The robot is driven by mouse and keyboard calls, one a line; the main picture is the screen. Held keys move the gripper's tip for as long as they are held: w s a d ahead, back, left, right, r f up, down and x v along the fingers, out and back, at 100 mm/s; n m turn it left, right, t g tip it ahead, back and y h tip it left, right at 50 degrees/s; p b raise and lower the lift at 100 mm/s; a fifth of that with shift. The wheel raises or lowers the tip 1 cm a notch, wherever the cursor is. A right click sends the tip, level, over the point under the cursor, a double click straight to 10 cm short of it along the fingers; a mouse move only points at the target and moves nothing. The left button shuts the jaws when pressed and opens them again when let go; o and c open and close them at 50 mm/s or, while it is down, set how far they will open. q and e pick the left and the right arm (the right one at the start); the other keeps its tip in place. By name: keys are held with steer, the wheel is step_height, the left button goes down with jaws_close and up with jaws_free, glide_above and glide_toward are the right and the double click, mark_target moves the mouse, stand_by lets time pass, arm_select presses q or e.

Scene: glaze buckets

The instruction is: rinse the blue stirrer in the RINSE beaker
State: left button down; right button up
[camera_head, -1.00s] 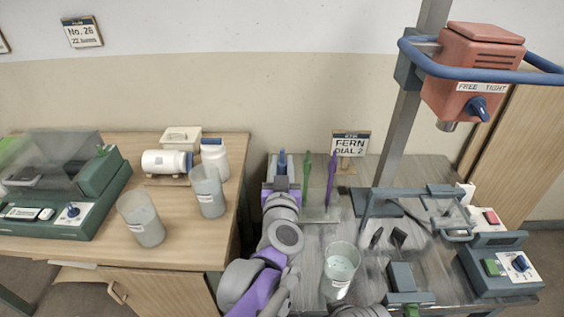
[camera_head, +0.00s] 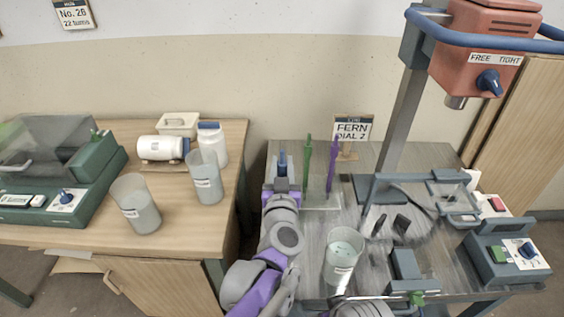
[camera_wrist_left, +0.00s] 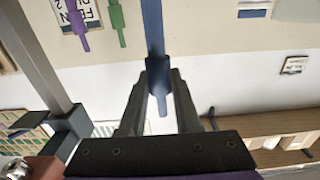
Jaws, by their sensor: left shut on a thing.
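My left gripper (camera_head: 282,182) is shut on the blue stirrer (camera_head: 282,162), at the left end of the grey bench. In the left wrist view the stirrer (camera_wrist_left: 153,30) stands out between the dark fingers (camera_wrist_left: 158,78), with its end just inside them. A clear beaker (camera_head: 343,258) with pale liquid stands on the bench, to the right of and nearer than the gripper. Its label is too small to read. Two more labelled beakers, (camera_head: 135,204) and (camera_head: 206,177), stand on the wooden table at left.
A green stirrer (camera_head: 306,165) and a purple stirrer (camera_head: 331,165) stand upright just right of the gripper. A FERN DIAL 2 sign (camera_head: 352,129) is behind them. A metal frame (camera_head: 425,190) and a control box (camera_head: 508,255) fill the bench's right. A gap separates bench and table.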

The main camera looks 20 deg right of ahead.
arm_select(q)
steer(key=shift+f+b, duration=1.35)
steer(key=shift+f, duration=1.05)
steer(key=shift+r+p, duration=1)
steer(key=shift+r, duration=0.35)
steer(key=shift+f, duration=0.1)
step_height(320, 180, down, 3)
steer(key=shift+r+b, duration=0.2)
steer(key=shift+b, duration=0.65)
